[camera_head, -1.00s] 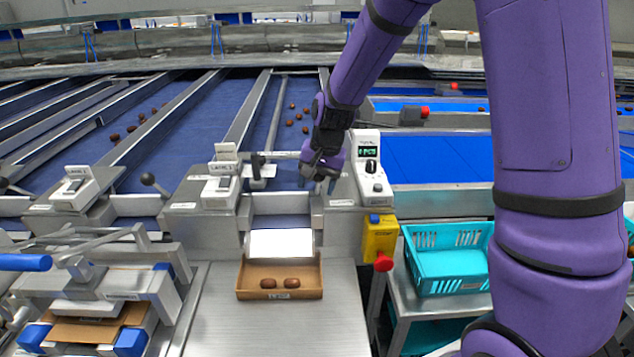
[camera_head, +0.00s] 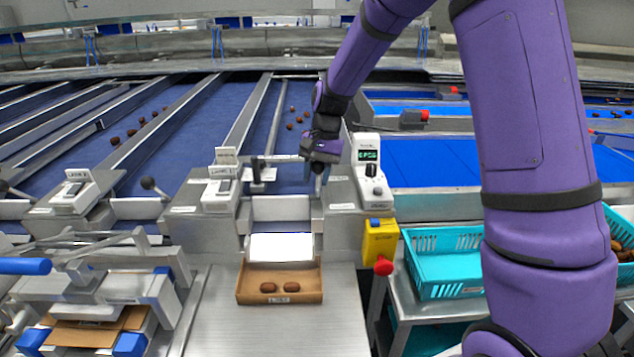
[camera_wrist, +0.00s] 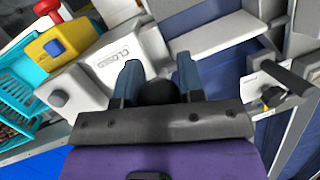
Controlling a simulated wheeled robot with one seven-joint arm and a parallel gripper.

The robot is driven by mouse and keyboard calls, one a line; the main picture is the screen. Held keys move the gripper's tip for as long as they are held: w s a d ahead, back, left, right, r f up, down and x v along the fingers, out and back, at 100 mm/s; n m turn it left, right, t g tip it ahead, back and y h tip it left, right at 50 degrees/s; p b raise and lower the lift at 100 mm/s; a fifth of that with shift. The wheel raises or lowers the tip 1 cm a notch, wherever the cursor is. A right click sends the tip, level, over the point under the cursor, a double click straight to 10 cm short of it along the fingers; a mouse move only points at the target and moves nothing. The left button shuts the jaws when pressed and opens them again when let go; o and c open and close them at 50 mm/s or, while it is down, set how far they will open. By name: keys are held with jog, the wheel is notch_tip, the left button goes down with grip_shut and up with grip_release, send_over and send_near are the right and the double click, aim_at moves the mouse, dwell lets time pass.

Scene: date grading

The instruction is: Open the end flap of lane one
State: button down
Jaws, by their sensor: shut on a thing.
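Lane one's end flap (camera_head: 282,208) is a pale grey panel across the near end of the blue belt, above a white chute plate (camera_head: 282,247). It looks upright. My gripper (camera_head: 318,176) is at the flap's right end, pointing down. In the wrist view, the two fingers of my gripper (camera_wrist: 158,82) are shut on the black ball knob (camera_wrist: 158,93) of the flap lever. A "CLOSED" label (camera_wrist: 125,54) shows on the pale metal beside the fingers. The lever's rod is hidden below the knob and fingers.
A cardboard tray (camera_head: 280,297) with two dates stands below the chute. A control box (camera_head: 369,165) with a dial stands just right of my gripper. A yellow box (camera_head: 380,242) with a red button and a teal crate (camera_head: 445,275) are at the right. Several dates lie up the belt.

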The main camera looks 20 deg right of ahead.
jog(key=w+g, duration=0.1)
jog(key=w, duration=0.1)
jog(key=d+g, duration=0.1)
jog(key=shift+w+r+g+y, duration=0.3)
jog(key=shift+w+r+y, duration=0.05)
jog(key=shift+w+y, duration=0.05)
jog(key=w+d+f+g, duration=0.1)
jog(key=w+d, duration=0.1)
jog(key=w, duration=0.4)
jog(key=shift+w+g+y, duration=0.3)
jog(key=shift+w+f, duration=0.1)
jog(key=c, duration=0.8)
grip_release()
jog(key=shift+o, duration=0.2)
jog(key=v, duration=1)
jog(key=shift+w+d+r, duration=0.15)
jog(key=shift+w+r, duration=0.05)
jog(key=shift+r, duration=0.05)
